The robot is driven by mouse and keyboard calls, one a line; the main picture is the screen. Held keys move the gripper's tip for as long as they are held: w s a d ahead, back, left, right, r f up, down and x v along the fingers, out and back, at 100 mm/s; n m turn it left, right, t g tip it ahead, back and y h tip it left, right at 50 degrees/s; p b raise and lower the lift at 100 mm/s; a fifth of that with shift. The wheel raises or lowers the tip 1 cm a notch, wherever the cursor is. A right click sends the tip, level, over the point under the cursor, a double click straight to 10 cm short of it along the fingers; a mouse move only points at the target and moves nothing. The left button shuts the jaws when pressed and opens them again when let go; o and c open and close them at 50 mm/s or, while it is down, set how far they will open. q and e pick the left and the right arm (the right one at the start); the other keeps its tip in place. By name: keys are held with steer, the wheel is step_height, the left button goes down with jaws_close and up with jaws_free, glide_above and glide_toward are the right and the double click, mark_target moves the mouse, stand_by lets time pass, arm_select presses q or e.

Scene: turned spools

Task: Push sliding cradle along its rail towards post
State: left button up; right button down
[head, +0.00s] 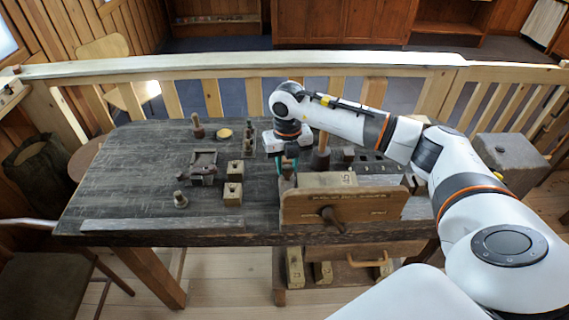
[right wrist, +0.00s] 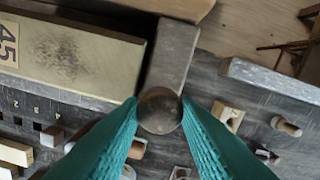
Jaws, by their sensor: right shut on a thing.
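My right gripper (head: 288,168) reaches down over the bench, left of a pale block marked 45 (head: 327,180). In the right wrist view its teal fingers (right wrist: 160,118) are closed on a round dark knob (right wrist: 160,110). The knob is at the end of a grey bar-like piece (right wrist: 175,55) lying beside the block (right wrist: 70,55). I cannot tell whether this piece is the sliding cradle. A dark frame with raised sides (head: 203,168) stands apart on the left of the bench. I cannot tell which thing is the rail or the post. My left gripper is not in view.
A wooden vise jaw (head: 345,205) with a knob is at the bench front. Small knobbed blocks (head: 233,193), turned pegs (head: 197,126) and a long grey strip (head: 160,225) lie on the dark bench (head: 130,165). A mallet-like tool (head: 321,157) stands right of my gripper.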

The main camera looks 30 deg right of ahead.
steer(key=s+d+b, duration=0.1)
steer(key=s+d, duration=0.1)
steer(key=d, duration=0.2)
steer(key=s+d+b, duration=0.1)
steer(key=s+d, duration=0.2)
steer(key=d, duration=0.1)
steer(key=s+d+b, duration=0.2)
steer(key=d, duration=0.3)
steer(key=shift+s, duration=0.4)
steer(key=shift+r, duration=0.1)
steer(key=c, duration=1.1)
jaws_free()
steer(key=shift+o, duration=0.2)
steer(key=shift+a, duration=0.1)
steer(key=shift+r, duration=0.25)
step_height(320, 180, up, 12)
steer(key=b, duration=0.2)
steer(key=shift+f+b, duration=0.25)
steer(key=shift+b, duration=0.05)
steer(key=shift+f, duration=0.1)
